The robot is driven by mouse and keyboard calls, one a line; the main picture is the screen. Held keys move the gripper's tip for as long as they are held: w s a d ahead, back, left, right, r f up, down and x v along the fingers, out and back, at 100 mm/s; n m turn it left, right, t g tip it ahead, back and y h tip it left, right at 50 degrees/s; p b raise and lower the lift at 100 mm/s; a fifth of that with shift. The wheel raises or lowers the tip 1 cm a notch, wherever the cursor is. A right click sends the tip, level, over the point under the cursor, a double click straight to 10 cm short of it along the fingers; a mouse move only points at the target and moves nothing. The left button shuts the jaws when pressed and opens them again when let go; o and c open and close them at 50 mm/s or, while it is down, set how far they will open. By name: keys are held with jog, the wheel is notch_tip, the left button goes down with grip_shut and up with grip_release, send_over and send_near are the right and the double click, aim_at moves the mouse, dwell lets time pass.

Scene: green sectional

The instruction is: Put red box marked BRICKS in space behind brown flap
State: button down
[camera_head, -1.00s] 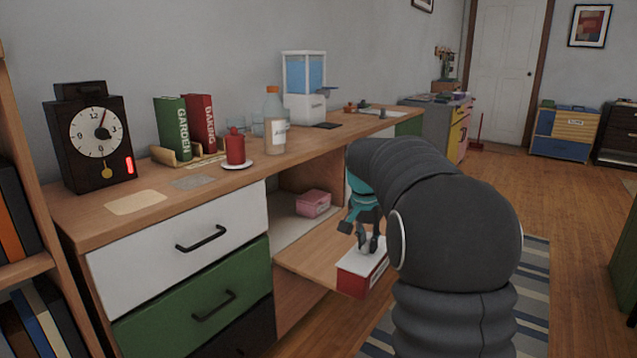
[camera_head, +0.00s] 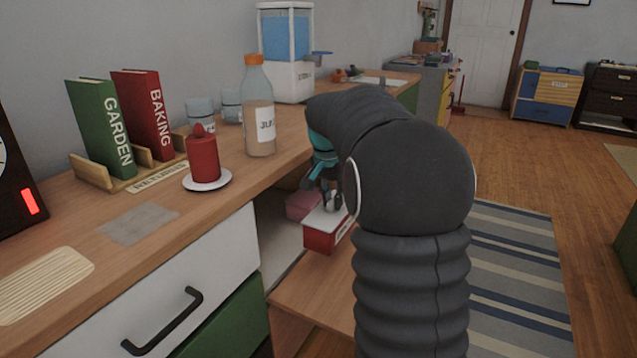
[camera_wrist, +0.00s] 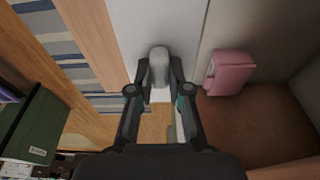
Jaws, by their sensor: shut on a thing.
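My gripper (camera_head: 328,200) is shut on the red box (camera_head: 320,239) from above, at its pale top. The box is level and its label is mostly turned away. It is over the inner part of the lowered brown flap (camera_head: 325,293), near the opening; I cannot tell whether it touches anything. The space behind the flap (camera_head: 278,236) is open and partly hidden by my arm. In the wrist view, a rounded grey piece (camera_wrist: 158,65) sits between my fingertips.
A pink box (camera_head: 302,205) is inside the space, behind the red box; it also shows in the wrist view (camera_wrist: 230,72). The counter above holds a bottle (camera_head: 259,110), a red candle (camera_head: 204,158) on a saucer and books (camera_head: 145,115). A white drawer (camera_head: 185,290) is left.

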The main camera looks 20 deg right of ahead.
jog(key=shift+w, duration=0.5)
jog(key=shift+s+r, duration=0.1)
jog(key=shift+r, duration=0.05)
jog(key=shift+f+b, duration=2.8)
jog(key=shift+f, duration=2.25)
jog(key=shift+f, duration=0.1)
jog(key=c, duration=1)
grip_release()
